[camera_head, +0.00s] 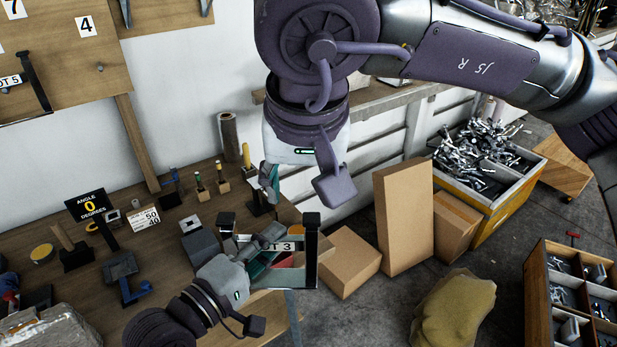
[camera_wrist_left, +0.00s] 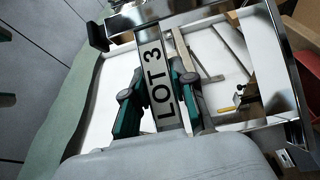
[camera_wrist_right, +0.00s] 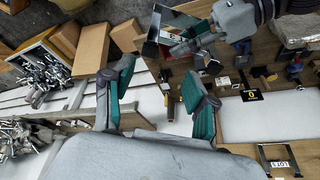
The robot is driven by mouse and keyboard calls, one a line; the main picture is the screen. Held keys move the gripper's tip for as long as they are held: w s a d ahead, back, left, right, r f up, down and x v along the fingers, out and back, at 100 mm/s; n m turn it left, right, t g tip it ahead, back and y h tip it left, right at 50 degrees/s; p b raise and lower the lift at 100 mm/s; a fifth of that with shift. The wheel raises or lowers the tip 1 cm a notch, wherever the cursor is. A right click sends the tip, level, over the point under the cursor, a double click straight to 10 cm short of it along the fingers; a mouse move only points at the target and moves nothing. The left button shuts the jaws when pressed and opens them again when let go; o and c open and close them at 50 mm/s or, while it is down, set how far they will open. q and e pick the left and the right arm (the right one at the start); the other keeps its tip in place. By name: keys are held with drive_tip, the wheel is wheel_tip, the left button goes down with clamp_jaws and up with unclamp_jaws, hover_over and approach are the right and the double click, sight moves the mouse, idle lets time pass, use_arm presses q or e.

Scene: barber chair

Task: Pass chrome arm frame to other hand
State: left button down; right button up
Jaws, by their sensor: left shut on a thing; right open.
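The chrome arm frame (camera_head: 311,255) is a shiny rectangular loop with dark end pads and a "LOT 3" label. My left gripper (camera_head: 264,248) is shut on its labelled bar, above the bench's front edge. In the left wrist view the green-padded fingers (camera_wrist_left: 158,100) sit on both sides of the label plate (camera_wrist_left: 160,84). My right gripper (camera_head: 270,182) points down above and behind the frame, apart from it. In the right wrist view its fingers (camera_wrist_right: 155,88) are spread and empty, and the chrome arm frame (camera_wrist_right: 153,40) shows beyond them, held by my left gripper.
The wooden bench (camera_head: 150,255) carries stands, small tools and an "ANGLE 0 DEGREES" sign (camera_head: 90,207). Another frame, labelled "LOT 5" (camera_head: 10,81), hangs on the wall board. Cardboard boxes (camera_head: 404,215), a bin of metal parts (camera_head: 490,165) and a sack (camera_head: 455,312) stand at right.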

sight(307, 219)
use_arm(q)
drive_tip(key=shift+r, duration=0.1)
use_arm(e)
drive_tip(key=x, duration=0.7)
drive_tip(key=w+d+x, duration=0.1)
drive_tip(key=x, duration=0.3)
drive_tip(key=shift+f, duration=0.15)
drive_tip(key=shift+c, duration=0.3)
drive_tip(key=c, duration=0.8)
use_arm(q)
drive_tip(key=shift+d, duration=0.1)
use_arm(e)
drive_tip(key=shift+a, duration=0.1)
clamp_jaws()
use_arm(q)
drive_tip(key=c, duration=1.1)
unclamp_jaws()
use_arm(e)
drive_tip(key=shift+t, duration=0.3)
use_arm(q)
drive_tip(key=shift+o, duration=1.2)
